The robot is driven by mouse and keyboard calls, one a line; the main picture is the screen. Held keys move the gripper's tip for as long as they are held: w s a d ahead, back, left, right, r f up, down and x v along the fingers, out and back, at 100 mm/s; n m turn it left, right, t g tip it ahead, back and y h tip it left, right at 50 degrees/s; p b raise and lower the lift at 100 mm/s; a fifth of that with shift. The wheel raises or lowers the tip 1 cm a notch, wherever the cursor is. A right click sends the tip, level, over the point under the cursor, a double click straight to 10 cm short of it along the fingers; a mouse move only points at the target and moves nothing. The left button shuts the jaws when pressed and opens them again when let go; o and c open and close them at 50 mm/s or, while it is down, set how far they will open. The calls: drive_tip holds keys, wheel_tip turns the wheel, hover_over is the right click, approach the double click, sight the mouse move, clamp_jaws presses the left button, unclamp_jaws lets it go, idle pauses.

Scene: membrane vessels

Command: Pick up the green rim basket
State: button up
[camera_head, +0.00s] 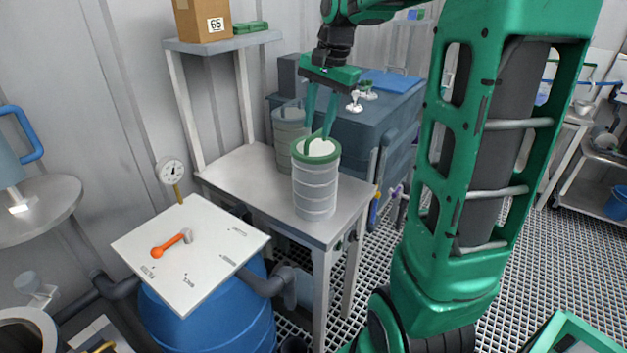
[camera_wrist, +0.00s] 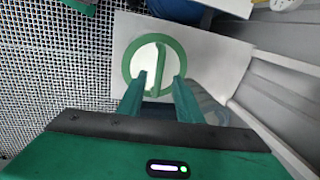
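The green rim basket (camera_head: 315,190) is a pale grey ribbed cylinder standing upright on the metal table. A green ring tops it, and a thin green handle bar crosses its opening. The ring (camera_wrist: 131,62) and handle bar (camera_wrist: 161,58) show from above in the wrist view. My gripper (camera_head: 317,132) points down over the basket's top. In the wrist view my gripper (camera_wrist: 161,76) is open, with its fingers apart on either side of the handle's line. I see no clear contact, and the fingers' exact height against the handle is hard to tell.
A second grey vessel (camera_head: 287,130) stands just behind the basket. The metal table (camera_head: 235,178) is bare to the left. A white board (camera_head: 205,270) with an orange-handled tool (camera_head: 172,244) lies on a blue barrel (camera_head: 225,325). A blue-grey cabinet (camera_head: 350,135) stands behind.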

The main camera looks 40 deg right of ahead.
drive_tip(key=shift+w+f, duration=0.15)
drive_tip(key=shift+f, duration=0.75)
clamp_jaws()
idle(0.8)
